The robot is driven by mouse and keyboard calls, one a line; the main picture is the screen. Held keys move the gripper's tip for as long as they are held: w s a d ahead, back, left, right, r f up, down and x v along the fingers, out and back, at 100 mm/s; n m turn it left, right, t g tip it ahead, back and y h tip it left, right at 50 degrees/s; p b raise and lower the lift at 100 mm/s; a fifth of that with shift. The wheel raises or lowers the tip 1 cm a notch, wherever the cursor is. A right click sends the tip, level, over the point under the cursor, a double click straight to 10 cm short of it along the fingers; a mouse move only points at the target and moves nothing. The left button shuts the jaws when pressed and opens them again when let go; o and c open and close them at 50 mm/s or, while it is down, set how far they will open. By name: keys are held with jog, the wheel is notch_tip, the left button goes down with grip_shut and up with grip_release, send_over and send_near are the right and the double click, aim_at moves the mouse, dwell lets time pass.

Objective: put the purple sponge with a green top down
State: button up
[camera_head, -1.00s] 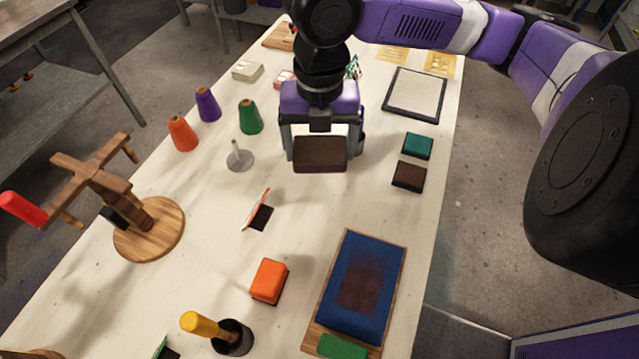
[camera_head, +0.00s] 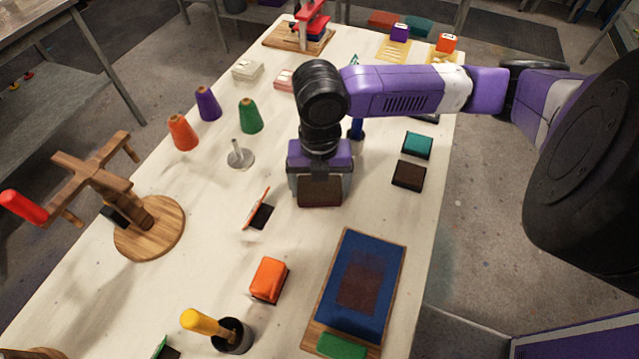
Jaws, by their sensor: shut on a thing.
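My gripper (camera_head: 320,183) is shut on a dark brown block (camera_head: 320,193) with a reddish lower edge. It holds the block over the middle of the table, and I cannot tell whether the block touches the tabletop. I see no purple sponge with a green top. The held block's far side is hidden by the gripper. A teal-topped block (camera_head: 417,145) and a dark brown block (camera_head: 408,174) lie to the right of the gripper. An orange block (camera_head: 269,279) lies nearer, and a green block (camera_head: 342,346) lies at the near edge of a blue pad on a board (camera_head: 346,285).
Orange (camera_head: 182,133), purple (camera_head: 207,104) and green (camera_head: 250,116) cones and a grey spindle (camera_head: 240,154) stand left. A wooden winder (camera_head: 148,228) and yellow-handled tool (camera_head: 203,323) stand nearer. An orange-edged card (camera_head: 257,208) is close to the gripper's lower left. Bare tabletop (camera_head: 310,235) lies below.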

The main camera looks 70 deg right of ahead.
aim_at(320, 187)
jog(key=shift+f, duration=0.1)
jog(key=o, duration=1)
jog(key=shift+o, duration=0.2)
notch_tip(320, 187, up, 12)
dwell(0.3)
